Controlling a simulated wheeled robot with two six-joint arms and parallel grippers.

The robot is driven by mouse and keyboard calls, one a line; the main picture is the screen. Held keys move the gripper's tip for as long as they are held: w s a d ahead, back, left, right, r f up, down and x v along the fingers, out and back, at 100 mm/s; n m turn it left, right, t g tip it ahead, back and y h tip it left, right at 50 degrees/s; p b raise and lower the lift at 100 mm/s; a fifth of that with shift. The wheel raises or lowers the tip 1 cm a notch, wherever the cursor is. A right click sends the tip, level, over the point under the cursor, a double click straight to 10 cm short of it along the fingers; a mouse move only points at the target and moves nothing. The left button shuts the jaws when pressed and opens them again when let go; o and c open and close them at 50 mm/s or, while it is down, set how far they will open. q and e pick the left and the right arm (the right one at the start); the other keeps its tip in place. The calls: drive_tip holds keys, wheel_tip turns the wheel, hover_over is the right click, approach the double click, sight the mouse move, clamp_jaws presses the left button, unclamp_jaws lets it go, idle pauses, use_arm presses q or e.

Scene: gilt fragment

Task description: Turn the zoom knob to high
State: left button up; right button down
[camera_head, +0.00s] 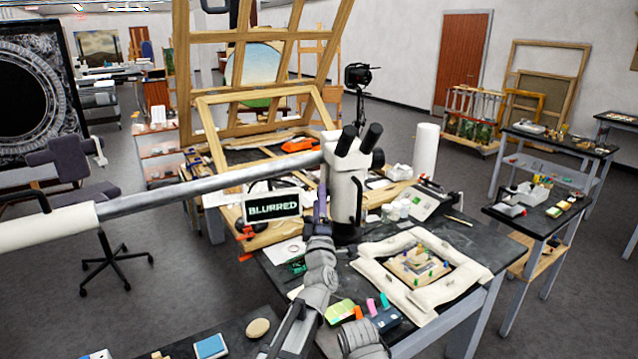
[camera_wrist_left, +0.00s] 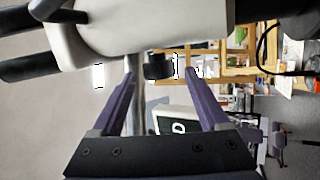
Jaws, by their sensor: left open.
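The white microscope head (camera_head: 348,180) with two black eyepieces hangs at the end of a long boom over the bench. A black knob (camera_wrist_left: 158,66) sticks out from the microscope's body in the left wrist view. My left gripper (camera_head: 321,198) is beside the microscope's left side. In the left wrist view its purple fingers (camera_wrist_left: 162,75) are open, with the knob between their tips and a gap on each side. In the head view I cannot make out the knob by the gripper. My right gripper is not in view.
A small display (camera_head: 272,206) reading "BLURRED" stands left of the gripper. A padded white frame (camera_head: 455,287) surrounds a gilt piece (camera_head: 418,264) on the dark bench. Colored small items (camera_head: 372,306) lie near the front. The boom (camera_head: 210,185) crosses from the left.

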use_arm(q)
drive_tip(key=p+x, duration=0.2)
drive_tip(key=x, duration=0.3)
drive_tip(key=shift+w+r, duration=0.15)
drive_tip(key=shift+w, duration=0.2)
clamp_jaws()
